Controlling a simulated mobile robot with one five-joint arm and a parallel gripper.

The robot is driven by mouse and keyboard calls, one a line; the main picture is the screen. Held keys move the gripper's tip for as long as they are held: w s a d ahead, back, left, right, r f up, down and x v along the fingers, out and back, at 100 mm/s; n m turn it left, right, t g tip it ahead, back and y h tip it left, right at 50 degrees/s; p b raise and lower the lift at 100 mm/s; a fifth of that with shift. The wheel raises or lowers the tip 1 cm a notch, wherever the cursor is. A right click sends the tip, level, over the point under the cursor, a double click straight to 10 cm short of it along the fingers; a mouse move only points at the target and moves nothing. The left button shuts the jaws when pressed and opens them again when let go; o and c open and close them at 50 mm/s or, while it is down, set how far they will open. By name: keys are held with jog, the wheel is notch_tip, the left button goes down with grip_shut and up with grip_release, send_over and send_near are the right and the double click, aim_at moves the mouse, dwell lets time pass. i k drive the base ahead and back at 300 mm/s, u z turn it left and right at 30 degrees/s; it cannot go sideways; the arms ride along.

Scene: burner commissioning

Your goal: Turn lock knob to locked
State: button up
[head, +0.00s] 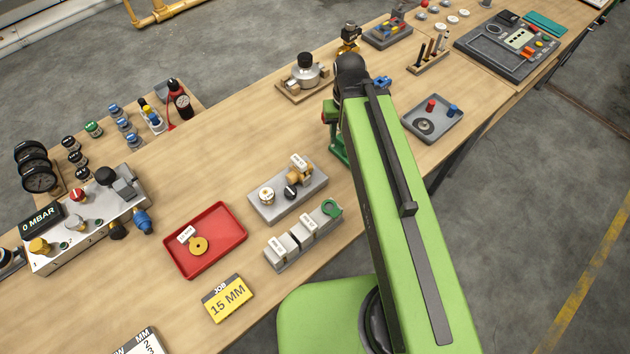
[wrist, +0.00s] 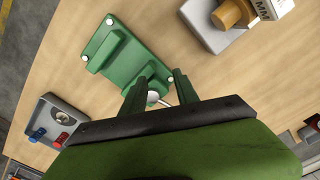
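A green fixture (wrist: 122,52) with pale bolts at its corners is on the wooden table in the wrist view. Part of it shows in the head view (head: 338,150), left of my arm. A pale rounded knob (wrist: 153,98) with a thin metal rod beside it is at the fixture's near end. I cannot tell surely that this is the lock knob, and no locked marking is readable. My gripper (wrist: 159,92) has its two green fingers apart, one on each side of the pale knob. I cannot tell whether they touch it.
A grey tray (head: 455,128) with red and blue parts lies right of my arm. A grey block (head: 262,212) with brass parts, a red tray (head: 235,258) and a yellow 15 MM job card (head: 228,299) are to the left.

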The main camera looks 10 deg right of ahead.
aim_at(290, 192)
jog(key=z, duration=0.5)
jog(key=k, duration=1.85)
jog(key=u, duration=1.8)
jog(key=i, duration=0.5)
jog(key=z, duration=0.1)
